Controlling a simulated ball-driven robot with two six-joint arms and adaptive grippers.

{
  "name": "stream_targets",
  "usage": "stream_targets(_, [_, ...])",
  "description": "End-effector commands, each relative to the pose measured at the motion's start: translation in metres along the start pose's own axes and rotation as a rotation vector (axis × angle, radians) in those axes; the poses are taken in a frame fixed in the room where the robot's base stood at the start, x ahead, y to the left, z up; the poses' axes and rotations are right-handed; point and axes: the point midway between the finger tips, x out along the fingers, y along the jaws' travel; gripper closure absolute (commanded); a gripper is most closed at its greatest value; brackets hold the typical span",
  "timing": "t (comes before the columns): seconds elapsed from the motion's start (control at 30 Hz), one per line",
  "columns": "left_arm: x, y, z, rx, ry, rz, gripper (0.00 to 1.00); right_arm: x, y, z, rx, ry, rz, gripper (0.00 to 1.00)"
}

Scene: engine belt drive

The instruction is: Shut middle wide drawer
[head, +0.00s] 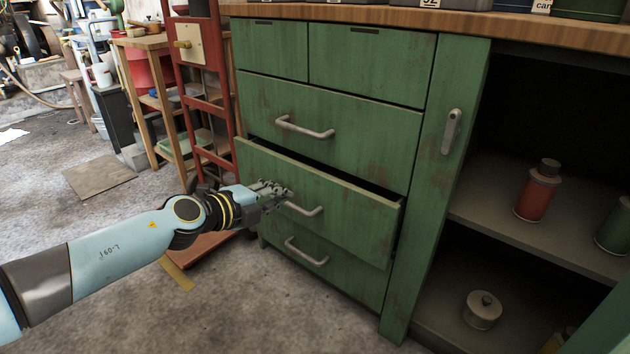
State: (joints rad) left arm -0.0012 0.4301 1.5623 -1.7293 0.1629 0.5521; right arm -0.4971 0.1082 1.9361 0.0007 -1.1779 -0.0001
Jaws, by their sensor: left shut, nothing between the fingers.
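The green cabinet holds a column of drawers. The middle wide drawer (345,217) stands partly open, with a dark gap along its top edge and right side. Its metal bar handle (304,209) is on the front. My left gripper (284,190) is shut and empty, at the left part of this drawer's front, close beside the handle's left end. I cannot tell whether it touches the drawer. My right gripper is not in view.
The upper wide drawer (385,136) and lower wide drawer (345,280) look shut. An open shelf compartment at right holds a red can (538,190) and a small lidded tin (482,309). A red metal frame (203,85) stands left of the cabinet.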

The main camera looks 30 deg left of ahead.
Motion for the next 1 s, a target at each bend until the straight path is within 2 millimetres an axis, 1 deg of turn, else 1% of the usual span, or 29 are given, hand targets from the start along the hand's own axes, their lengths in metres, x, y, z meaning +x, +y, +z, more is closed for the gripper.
stream_targets(0.03, [0.013,0.004,0.0,-0.002,0.0,0.0,1.0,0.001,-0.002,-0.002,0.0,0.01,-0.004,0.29])
stream_targets(0.1, [0.029,0.004,0.0,-0.001,-0.001,0.0,1.0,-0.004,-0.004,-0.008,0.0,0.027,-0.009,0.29])
stream_targets(0.3, [0.071,0.006,-0.001,-0.002,0.001,0.002,1.0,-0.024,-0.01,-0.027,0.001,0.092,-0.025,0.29])
stream_targets(0.5, [0.098,-0.006,0.0,-0.001,0.001,0.0,1.0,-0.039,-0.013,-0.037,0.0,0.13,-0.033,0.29])
stream_targets(0.7, [0.108,-0.011,0.0,-0.001,0.001,0.0,1.0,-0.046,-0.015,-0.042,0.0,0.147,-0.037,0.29])
stream_targets(1.0, [0.108,-0.013,0.0,0.0,0.001,-0.001,1.0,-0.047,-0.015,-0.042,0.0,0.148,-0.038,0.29])
